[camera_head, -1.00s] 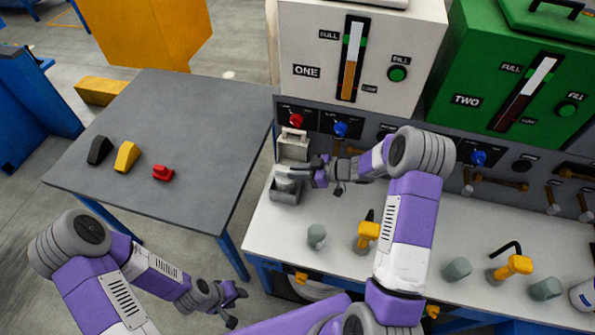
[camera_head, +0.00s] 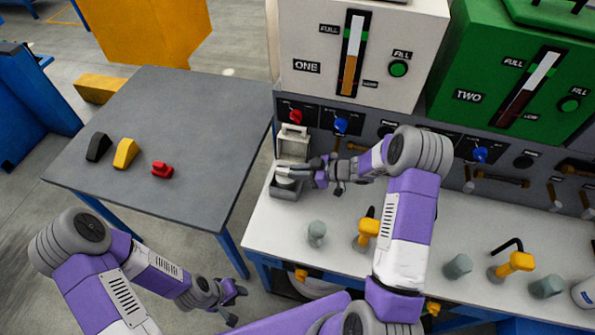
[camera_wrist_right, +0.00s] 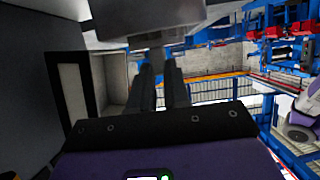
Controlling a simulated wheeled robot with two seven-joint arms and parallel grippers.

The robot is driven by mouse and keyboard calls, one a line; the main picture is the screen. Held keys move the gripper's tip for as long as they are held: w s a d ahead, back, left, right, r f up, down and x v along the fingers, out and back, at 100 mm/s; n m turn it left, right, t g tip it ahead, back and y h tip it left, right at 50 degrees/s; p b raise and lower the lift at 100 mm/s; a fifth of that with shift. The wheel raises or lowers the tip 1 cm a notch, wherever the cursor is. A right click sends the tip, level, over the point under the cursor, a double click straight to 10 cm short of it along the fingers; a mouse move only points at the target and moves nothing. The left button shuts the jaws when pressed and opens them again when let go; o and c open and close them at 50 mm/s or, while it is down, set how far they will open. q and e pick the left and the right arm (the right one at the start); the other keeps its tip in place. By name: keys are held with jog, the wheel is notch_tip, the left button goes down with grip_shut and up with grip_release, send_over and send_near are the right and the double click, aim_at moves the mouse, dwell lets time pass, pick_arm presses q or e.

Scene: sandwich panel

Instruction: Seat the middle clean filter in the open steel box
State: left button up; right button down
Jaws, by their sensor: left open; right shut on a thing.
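The open steel box (camera_head: 284,192) stands at the left end of the white bench, its lid (camera_head: 293,143) raised at the back. My right gripper (camera_head: 286,173) reaches in from the right, directly over the box mouth. It is shut on a small grey filter, mostly hidden by the fingers in the head view. In the right wrist view a pale grey body, likely this filter (camera_wrist_right: 150,22), shows at the fingertips (camera_wrist_right: 162,75). Whether it touches the box floor I cannot tell. My left gripper (camera_head: 232,300) is open and empty, low in front of the bench.
Grey cylinders (camera_head: 316,234) (camera_head: 458,267) (camera_head: 546,288) and yellow-handled tools (camera_head: 367,233) (camera_head: 515,263) stand along the bench. Tank ONE (camera_head: 362,50) and green tank TWO (camera_head: 500,80) rise behind. The grey side table (camera_head: 180,110) holds black, yellow and red pieces and is otherwise clear.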

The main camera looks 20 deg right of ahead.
jog(key=shift+d, duration=0.1)
jog(key=shift+f, duration=0.4)
dwell(0.5)
jog(key=c, duration=1)
grip_release()
jog(key=shift+p+v, duration=0.5)
jog(key=shift+v, duration=3.25)
jog(key=shift+s+r, duration=0.1)
